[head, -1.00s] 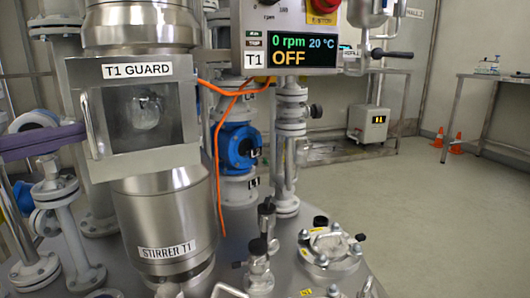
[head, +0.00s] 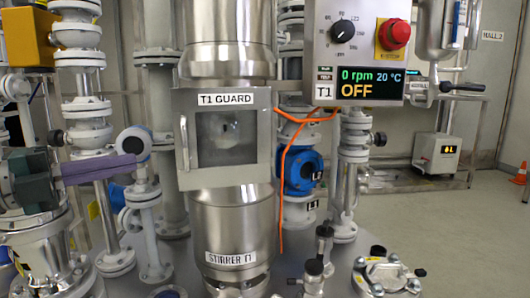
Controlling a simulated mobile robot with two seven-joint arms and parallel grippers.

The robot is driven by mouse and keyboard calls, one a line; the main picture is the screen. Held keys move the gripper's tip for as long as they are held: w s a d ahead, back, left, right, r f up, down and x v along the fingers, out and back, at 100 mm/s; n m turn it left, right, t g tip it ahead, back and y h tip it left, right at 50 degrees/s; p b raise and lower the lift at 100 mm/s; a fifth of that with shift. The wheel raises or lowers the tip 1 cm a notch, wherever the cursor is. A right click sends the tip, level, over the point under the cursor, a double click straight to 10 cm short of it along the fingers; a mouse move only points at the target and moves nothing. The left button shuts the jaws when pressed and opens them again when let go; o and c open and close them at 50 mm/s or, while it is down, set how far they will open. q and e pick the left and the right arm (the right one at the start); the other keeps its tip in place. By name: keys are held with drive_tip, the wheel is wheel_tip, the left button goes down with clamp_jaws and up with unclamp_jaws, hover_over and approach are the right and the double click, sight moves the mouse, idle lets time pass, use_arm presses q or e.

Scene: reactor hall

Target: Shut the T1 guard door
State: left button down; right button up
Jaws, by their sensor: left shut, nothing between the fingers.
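The T1 guard door (head: 255,172) is a steel-framed panel with a clear window and a "T1 GUARD" label. It stands in front of the stirrer T1 column (head: 232,225), left of the picture's middle. Its bar handle (head: 185,143) is on the left edge. The door looks flat against its housing, but I cannot tell whether a small gap is left. My left gripper (head: 135,166) has purple fingers, shut and empty. It points right, with its tips left of the handle and apart from the door. My right gripper is not in view.
A control box (head: 362,55) reading "0 rpm, OFF" with a red button hangs right of the door. An orange cable (head: 283,180) runs below it. Flanged pipes (head: 90,135) crowd the left. Valves (head: 385,275) stand low in front. Open floor lies right.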

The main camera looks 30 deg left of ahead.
use_arm(q)
drive_tip(key=s+a, duration=0.3)
drive_tip(key=s+d+n+t+y+p, duration=0.1)
drive_tip(key=s+d+n+y+p, duration=0.1)
drive_tip(key=d+n+y+p, duration=0.35)
drive_tip(key=s+d+n+t+y+p, duration=0.1)
drive_tip(key=s+d+n+y+p, duration=0.1)
drive_tip(key=d+y+p, duration=0.65)
drive_tip(key=w+a+r+h+b, duration=0.1)
drive_tip(key=w+a+h+b, duration=0.2)
drive_tip(key=w, duration=0.9)
drive_tip(key=shift+w+a+b, duration=0.15)
drive_tip(key=shift+a+b, duration=0.05)
drive_tip(key=shift+b, duration=0.1)
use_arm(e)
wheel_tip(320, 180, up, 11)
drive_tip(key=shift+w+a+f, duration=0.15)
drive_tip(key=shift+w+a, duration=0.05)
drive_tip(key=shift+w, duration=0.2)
use_arm(q)
drive_tip(key=shift+r, duration=0.1)
